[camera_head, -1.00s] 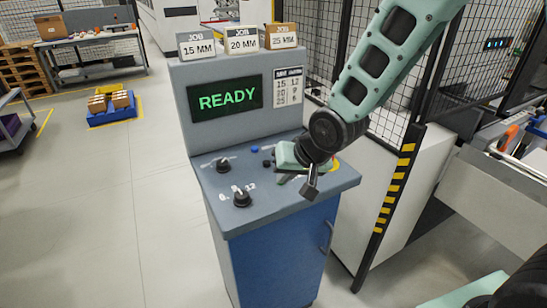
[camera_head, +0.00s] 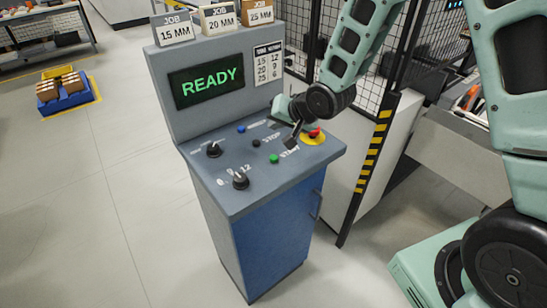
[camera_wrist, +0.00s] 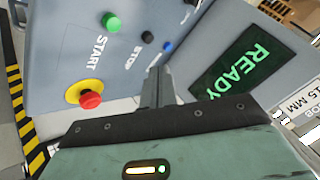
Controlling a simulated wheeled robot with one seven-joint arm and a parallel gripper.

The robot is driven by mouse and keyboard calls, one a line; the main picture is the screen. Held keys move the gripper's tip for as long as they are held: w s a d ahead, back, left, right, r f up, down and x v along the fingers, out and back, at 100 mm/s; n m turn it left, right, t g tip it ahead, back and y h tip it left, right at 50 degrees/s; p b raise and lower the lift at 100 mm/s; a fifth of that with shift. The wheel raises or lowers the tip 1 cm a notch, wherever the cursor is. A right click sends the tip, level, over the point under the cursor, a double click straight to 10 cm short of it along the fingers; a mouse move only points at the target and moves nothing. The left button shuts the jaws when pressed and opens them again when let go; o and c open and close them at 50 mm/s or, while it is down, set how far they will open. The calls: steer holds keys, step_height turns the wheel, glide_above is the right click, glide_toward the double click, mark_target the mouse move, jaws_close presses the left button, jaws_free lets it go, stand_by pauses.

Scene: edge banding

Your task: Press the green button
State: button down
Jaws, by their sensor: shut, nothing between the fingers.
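The green button (camera_head: 274,159) sits on the sloped top of the control console, beside the START label. It also shows in the wrist view (camera_wrist: 112,23), near the top edge. My gripper (camera_head: 291,143) is above the console, up and to the right of the green button in the head view, and apart from it. In the wrist view its fingers (camera_wrist: 157,75) are together and empty. A black button (camera_head: 256,143) by the STOP label and a blue button (camera_head: 241,129) are to the left.
A red emergency button on a yellow base (camera_head: 314,137) is close by my gripper. Two black knobs (camera_head: 240,180) stand at the console's front left. The screen (camera_head: 205,82) reads READY. A mesh fence (camera_head: 380,100) and a striped post (camera_head: 372,150) stand to the right.

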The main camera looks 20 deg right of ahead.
mark_target(276, 159)
steer(key=shift+f+b, duration=3.2)
steer(key=shift+f, duration=1)
steer(key=shift+f+b, duration=0.4)
